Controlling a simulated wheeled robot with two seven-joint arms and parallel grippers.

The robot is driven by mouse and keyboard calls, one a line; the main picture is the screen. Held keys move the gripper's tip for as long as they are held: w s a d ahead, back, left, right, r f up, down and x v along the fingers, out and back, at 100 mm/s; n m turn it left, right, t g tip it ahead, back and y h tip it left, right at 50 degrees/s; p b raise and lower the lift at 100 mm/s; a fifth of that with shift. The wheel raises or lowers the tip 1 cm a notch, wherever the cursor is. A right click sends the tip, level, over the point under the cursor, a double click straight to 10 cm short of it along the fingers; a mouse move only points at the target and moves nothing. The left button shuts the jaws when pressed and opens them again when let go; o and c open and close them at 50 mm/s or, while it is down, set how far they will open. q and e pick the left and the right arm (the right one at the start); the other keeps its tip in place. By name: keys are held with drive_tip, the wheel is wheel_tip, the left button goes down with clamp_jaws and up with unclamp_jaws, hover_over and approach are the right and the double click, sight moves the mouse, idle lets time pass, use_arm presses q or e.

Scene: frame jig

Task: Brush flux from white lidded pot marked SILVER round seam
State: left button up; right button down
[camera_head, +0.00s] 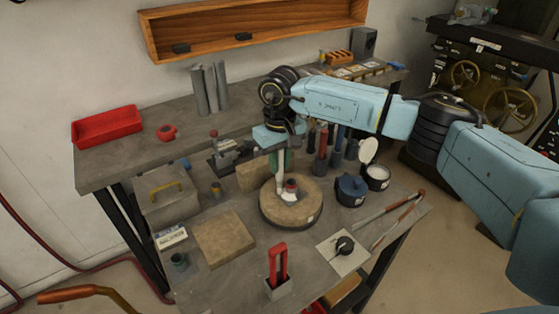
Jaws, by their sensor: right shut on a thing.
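My right gripper (281,148) is over the round turning board (305,214), shut on a slim pale brush (281,172) that points down. The brush's lower end is at a small white piece with a reddish-brown ring (291,185) on the board; whether it touches the seam is too small to tell. The white pot (378,178) stands at the right of the bench with its round white lid (369,150) raised. I cannot read its marking. My left gripper is out of view.
Long-handled tongs (395,216) lie at the right edge. A dark round tool on a white sheet (343,250) and a red-handled tool in a block (278,268) are in front. Tan blocks (220,238) and a grey box (166,196) crowd the left. Tools stand behind.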

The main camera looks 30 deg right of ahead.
drive_tip(key=shift+s+d+p, duration=0.2)
drive_tip(key=shift+s+p, duration=0.1)
drive_tip(key=shift+s, duration=0.7)
drive_tip(key=shift+s, duration=0.1)
drive_tip(key=shift+s+d+f+p, duration=0.1)
drive_tip(key=shift+s+p, duration=0.05)
drive_tip(key=shift+s, duration=0.45)
drive_tip(key=shift+s+d+p, duration=0.1)
drive_tip(key=shift+s+p, duration=0.05)
drive_tip(key=shift+s, duration=0.45)
wheel_tip(320, 180, up, 7)
drive_tip(key=p, duration=0.3)
